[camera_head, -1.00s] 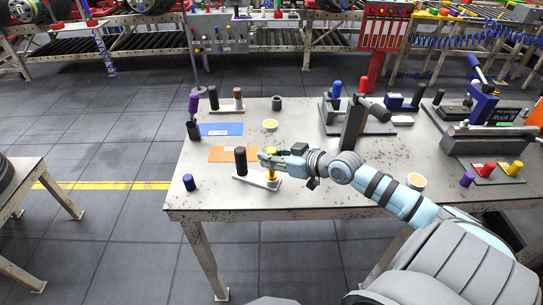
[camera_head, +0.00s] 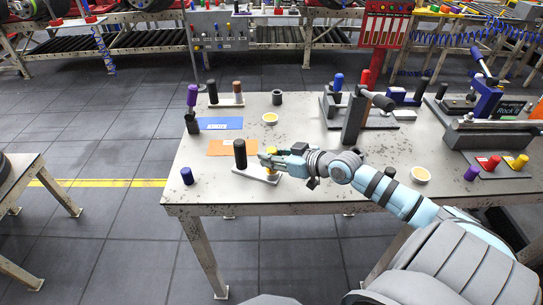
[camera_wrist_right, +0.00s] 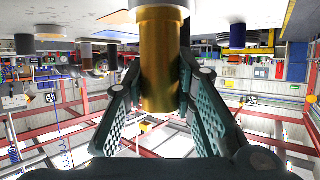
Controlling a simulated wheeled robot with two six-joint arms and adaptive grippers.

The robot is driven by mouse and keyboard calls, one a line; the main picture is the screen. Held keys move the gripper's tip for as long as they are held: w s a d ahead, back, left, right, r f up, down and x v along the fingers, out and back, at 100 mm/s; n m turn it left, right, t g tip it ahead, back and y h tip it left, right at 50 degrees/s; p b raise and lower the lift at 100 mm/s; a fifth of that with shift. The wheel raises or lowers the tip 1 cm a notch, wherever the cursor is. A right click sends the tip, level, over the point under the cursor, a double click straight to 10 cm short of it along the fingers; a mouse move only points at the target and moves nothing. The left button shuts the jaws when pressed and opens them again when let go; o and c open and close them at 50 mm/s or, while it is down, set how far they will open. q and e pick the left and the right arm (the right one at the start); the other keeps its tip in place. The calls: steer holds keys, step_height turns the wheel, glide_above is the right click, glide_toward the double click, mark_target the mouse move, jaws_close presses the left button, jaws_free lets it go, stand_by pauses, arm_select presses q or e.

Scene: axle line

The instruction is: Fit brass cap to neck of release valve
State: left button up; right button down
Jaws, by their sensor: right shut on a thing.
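A brass cylinder, the cap by its look (camera_wrist_right: 160,68), stands between the fingers of my right gripper (camera_head: 267,158). The fingers are shut on its sides. In the head view only small yellow parts of it show around the fingers. It is at the right end of a pale plate (camera_head: 250,174) that bears an upright black cylinder (camera_head: 240,153). In the wrist view, which is upside down, a pale ring (camera_wrist_right: 160,4) meets the cylinder's table-side end. The valve's neck is not clearly seen, so I cannot tell how the cap sits on it. My left gripper is out of view.
An orange mat (camera_head: 232,147) and a blue mat (camera_head: 220,123) lie behind the plate. A blue cylinder (camera_head: 187,176) stands at the left edge. A lever fixture (camera_head: 353,118) stands to the right.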

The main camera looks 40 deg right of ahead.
steer(key=c, duration=1.2)
jaws_free()
steer(key=shift+c, duration=0.2)
steer(key=shift+r, duration=0.15)
step_height(320, 180, up, 10)
steer(key=shift+f, duration=0.1)
